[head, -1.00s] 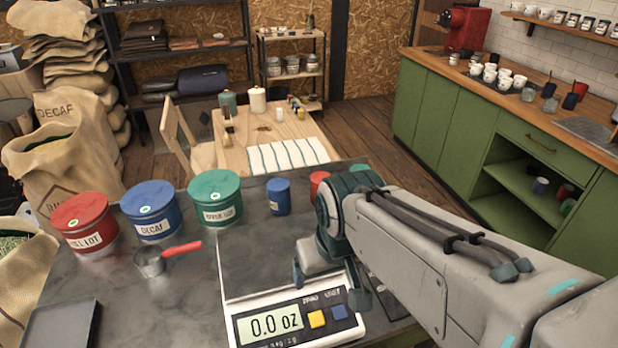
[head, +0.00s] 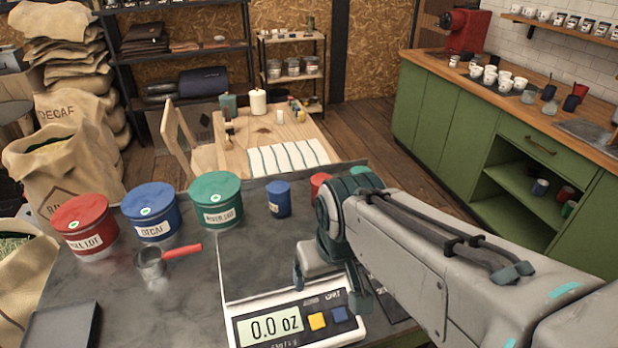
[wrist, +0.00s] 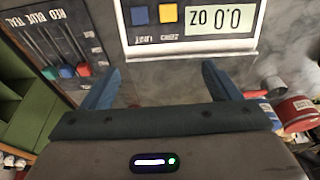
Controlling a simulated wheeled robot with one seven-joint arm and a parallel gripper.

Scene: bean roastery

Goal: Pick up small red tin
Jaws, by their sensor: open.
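The small red tin (head: 320,184) stands at the back of the dark counter, right of a small blue tin (head: 278,198). My arm hides part of it, and I cannot make it out in the wrist view. My gripper (head: 330,287) is open, nearer the front than the tin and over the scale (head: 252,330). In the wrist view my gripper (wrist: 160,80) shows two spread fingers with nothing between them, beside the scale's display end. A small green tin (head: 360,171) shows partly behind my arm.
Large red (head: 85,228), blue (head: 152,212) and green (head: 215,201) tins stand along the back left. A scoop with a red handle (head: 183,251) lies before them. A panel with coloured sliders (wrist: 60,45) sits beside the scale. A wooden table (head: 265,130) stands beyond the counter.

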